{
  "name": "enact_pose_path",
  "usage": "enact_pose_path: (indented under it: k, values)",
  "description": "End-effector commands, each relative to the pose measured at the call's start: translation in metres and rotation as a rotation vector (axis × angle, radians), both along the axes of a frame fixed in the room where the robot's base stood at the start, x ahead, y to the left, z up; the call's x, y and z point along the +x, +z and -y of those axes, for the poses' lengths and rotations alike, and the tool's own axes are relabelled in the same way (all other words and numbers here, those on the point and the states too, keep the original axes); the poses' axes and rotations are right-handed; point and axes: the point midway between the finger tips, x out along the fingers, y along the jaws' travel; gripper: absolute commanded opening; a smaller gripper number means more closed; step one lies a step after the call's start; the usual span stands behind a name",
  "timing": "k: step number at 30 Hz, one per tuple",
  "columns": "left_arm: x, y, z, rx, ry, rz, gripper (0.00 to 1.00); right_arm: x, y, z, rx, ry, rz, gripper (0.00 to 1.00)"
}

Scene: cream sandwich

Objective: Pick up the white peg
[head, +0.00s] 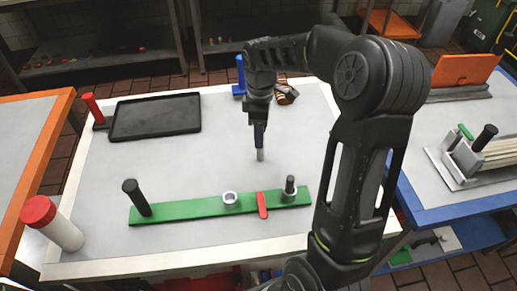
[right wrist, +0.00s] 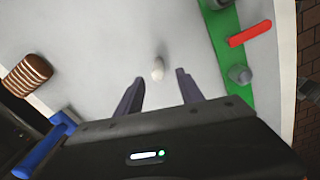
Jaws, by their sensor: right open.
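The small white peg (right wrist: 158,68) stands on the pale tabletop in the right wrist view, just past and roughly between my fingertips. In the head view it shows as a short pale grey-white piece (head: 260,155) right below the gripper. My right gripper (head: 259,138) points down above it, with its fingers apart. In the right wrist view the two dark fingers of the gripper (right wrist: 160,76) have a clear gap with nothing held between them. Whether a finger touches the peg cannot be told. My left gripper is not in view.
A green bar (head: 180,209) with a black handle, grey rings and a red strip (head: 262,204) lies nearer me. A black tray (head: 155,116) lies at the back left. A blue object (head: 240,75) and a brown striped item (right wrist: 27,75) are behind. A red-capped white bottle (head: 60,231) is front left.

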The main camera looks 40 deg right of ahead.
Motion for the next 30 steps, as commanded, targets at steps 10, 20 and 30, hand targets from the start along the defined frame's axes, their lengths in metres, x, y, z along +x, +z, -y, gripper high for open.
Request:
enact_pose_path:
  k: [10,20,30]
  values:
    - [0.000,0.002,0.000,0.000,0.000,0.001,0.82,0.000,-0.026,0.000,0.000,0.000,-0.001,0.45]
    - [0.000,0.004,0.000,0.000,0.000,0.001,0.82,0.001,-0.030,0.000,0.001,0.000,-0.002,0.45]
    - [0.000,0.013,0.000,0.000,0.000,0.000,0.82,0.003,-0.074,0.001,0.001,0.001,-0.003,0.45]
